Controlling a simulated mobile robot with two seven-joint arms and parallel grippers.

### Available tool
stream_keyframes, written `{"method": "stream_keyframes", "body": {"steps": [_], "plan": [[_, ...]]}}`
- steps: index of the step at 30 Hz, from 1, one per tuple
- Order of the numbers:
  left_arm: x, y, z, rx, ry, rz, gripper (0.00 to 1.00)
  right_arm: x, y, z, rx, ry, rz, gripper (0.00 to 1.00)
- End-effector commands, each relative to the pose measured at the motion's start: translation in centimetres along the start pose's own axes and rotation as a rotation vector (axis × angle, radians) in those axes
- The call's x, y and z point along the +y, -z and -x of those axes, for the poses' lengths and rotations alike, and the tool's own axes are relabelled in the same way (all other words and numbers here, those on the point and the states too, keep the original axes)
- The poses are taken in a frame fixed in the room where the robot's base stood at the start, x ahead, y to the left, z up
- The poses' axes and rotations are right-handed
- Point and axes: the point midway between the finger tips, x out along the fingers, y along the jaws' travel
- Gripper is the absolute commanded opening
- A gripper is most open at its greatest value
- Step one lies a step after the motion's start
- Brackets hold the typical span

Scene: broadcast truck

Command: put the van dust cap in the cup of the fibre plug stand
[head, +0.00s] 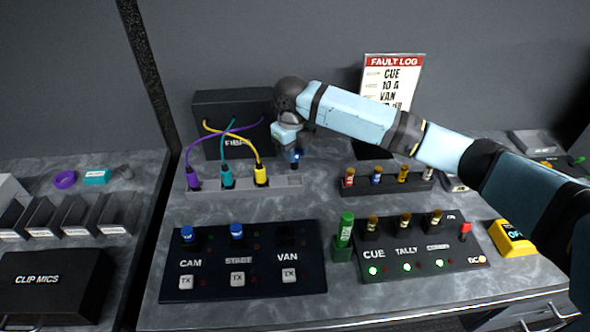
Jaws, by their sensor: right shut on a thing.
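My right gripper (291,147) reaches in from the right, pointing down, shut on a small dark blue cap, the van dust cap (295,159). It holds the cap above the right end of the fibre plug stand (284,181), a low grey strip. Purple, teal and yellow plugs stand in the strip's left and middle parts. The cup at its right end is too small to make out clearly. On the black panel (243,284), blue caps sit above CAM and STAGE; none shows above VAN. My left gripper is out of view.
The black fibre box (225,112) stands behind the strip, cables looping from it. Right of the strip is a rack (395,181) of coloured plugs. A green-topped plug (345,229) stands beside the CUE/TALLY panel (420,262). The counter between strip and panels is clear.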

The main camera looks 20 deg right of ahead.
Motion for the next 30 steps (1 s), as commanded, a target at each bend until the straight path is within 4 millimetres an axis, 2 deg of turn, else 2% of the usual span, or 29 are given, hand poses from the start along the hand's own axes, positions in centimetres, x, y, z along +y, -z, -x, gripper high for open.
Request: {"method": "stream_keyframes", "body": {"steps": [3, 8, 16, 28, 29, 30], "plan": [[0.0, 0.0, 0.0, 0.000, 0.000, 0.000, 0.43, 0.1, 0.0, -1.8, 0.001, -0.001, -0.001, 0.06], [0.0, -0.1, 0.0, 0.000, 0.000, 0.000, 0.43, 0.2, 0.0, -2.7, -0.001, 0.000, -0.001, 0.06], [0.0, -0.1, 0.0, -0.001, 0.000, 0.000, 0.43, 0.4, 0.0, -6.3, 0.001, 0.000, -0.001, 0.06], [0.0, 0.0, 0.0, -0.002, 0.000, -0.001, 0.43, 0.4, 0.0, -7.0, 0.000, 0.000, -0.001, 0.06], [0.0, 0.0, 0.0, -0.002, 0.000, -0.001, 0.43, 0.4, 0.0, -7.0, -0.001, 0.000, -0.001, 0.32], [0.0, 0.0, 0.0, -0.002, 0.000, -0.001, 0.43, 0.4, 0.0, -7.0, -0.001, 0.000, -0.001, 0.42]]}}
